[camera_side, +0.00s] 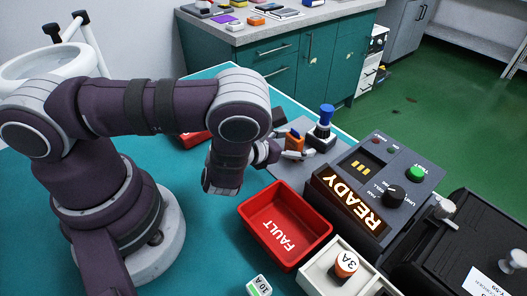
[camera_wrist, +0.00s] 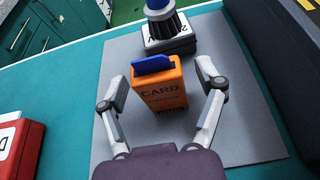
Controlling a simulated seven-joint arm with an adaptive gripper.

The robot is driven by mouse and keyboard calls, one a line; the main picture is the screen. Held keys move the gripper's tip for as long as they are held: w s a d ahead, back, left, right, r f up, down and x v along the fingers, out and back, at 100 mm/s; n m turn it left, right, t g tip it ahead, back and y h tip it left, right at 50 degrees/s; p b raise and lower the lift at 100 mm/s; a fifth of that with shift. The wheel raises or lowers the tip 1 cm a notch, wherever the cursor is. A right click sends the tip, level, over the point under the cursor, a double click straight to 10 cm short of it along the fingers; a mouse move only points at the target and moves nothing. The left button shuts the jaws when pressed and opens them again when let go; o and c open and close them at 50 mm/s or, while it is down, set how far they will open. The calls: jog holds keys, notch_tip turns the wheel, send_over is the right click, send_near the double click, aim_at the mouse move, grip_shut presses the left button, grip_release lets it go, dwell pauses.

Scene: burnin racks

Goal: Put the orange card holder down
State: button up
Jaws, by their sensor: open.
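The orange card holder (camera_wrist: 160,88) stands upright on a grey mat (camera_wrist: 218,125) in the wrist view, with a blue card (camera_wrist: 153,64) showing at its top. My gripper (camera_wrist: 166,88) is open, with one finger on each side of the holder and a visible gap on both sides. In the side view the holder (camera_side: 294,139) stands at my gripper (camera_side: 288,146), partly hidden by the fingers.
A blue-knobbed device (camera_side: 322,130) stands just behind the holder. A READY test unit (camera_side: 370,185) is to the right. A red FAULT bin (camera_side: 285,225) and a white tray with a 3A piece (camera_side: 345,265) are nearer.

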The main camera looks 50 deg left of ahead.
jog(key=shift+w+d+f, duration=0.1)
jog(key=shift+w, duration=0.35)
jog(key=c, duration=1.2)
jog(key=shift+o, duration=0.2)
notch_tip(320, 180, up, 9)
send_over(288, 117)
jog(key=f, duration=0.1)
notch_tip(288, 117, down, 8)
